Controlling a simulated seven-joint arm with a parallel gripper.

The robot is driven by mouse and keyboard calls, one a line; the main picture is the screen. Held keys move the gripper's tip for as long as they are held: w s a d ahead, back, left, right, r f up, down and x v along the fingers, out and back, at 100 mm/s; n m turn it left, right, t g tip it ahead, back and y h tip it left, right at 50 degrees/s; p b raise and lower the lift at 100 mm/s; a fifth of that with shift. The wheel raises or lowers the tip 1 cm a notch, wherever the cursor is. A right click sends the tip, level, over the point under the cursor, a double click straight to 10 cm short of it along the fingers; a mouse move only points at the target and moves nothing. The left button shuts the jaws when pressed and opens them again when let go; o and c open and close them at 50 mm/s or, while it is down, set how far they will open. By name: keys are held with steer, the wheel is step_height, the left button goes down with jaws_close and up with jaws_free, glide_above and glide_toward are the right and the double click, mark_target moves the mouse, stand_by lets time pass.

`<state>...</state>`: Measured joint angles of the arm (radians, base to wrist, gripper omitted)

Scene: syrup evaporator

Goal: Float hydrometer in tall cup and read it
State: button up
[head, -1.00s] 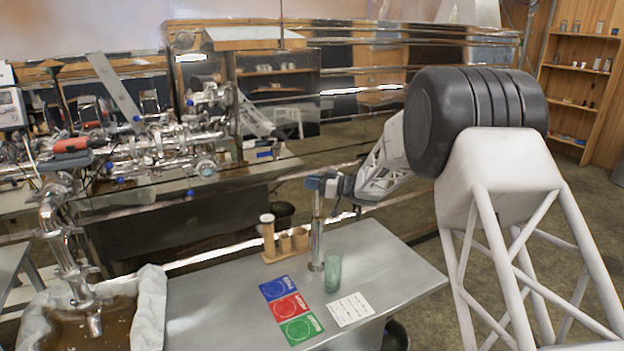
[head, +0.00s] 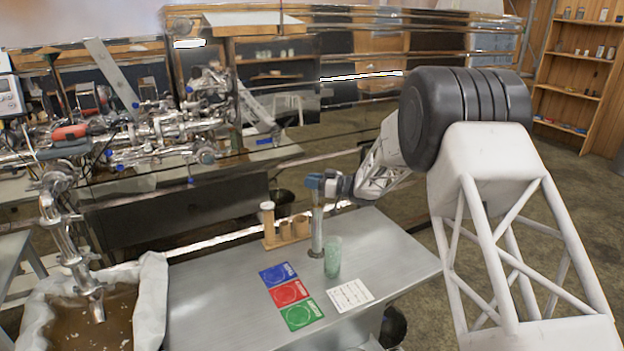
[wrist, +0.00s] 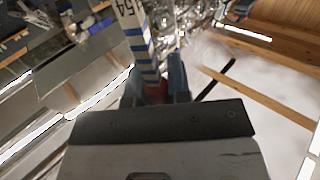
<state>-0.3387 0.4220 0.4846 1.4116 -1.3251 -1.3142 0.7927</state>
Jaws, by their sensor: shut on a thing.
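The tall metal cup (head: 317,234) stands upright on the steel table, beside a green translucent glass (head: 332,258). My gripper (head: 316,183) is at the cup's top end in the head view. In the wrist view my gripper (wrist: 157,85) is shut on the hydrometer (wrist: 136,32), a pale stem with blue bands and printed numbers. The stem runs up and out of that picture. In the head view I cannot make out the hydrometer, nor tell how much of it is inside the cup.
A wooden rack (head: 288,242) stands behind the cup, left of it. Blue (head: 279,274), red (head: 289,292) and green (head: 301,314) cards and a white printed sheet (head: 350,294) lie in front. A cloth-lined basin of brown liquid (head: 152,305) is at left. The table's right side is clear.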

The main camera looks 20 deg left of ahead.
steer(key=shift+f, duration=0.2)
stand_by(0.3)
steer(key=o, duration=0.8)
steer(key=shift+o, duration=0.2)
steer(key=o, duration=0.8)
steer(key=shift+d, duration=0.15)
steer(key=d, duration=0.7)
stand_by(0.8)
steer(key=shift+d, duration=0.15)
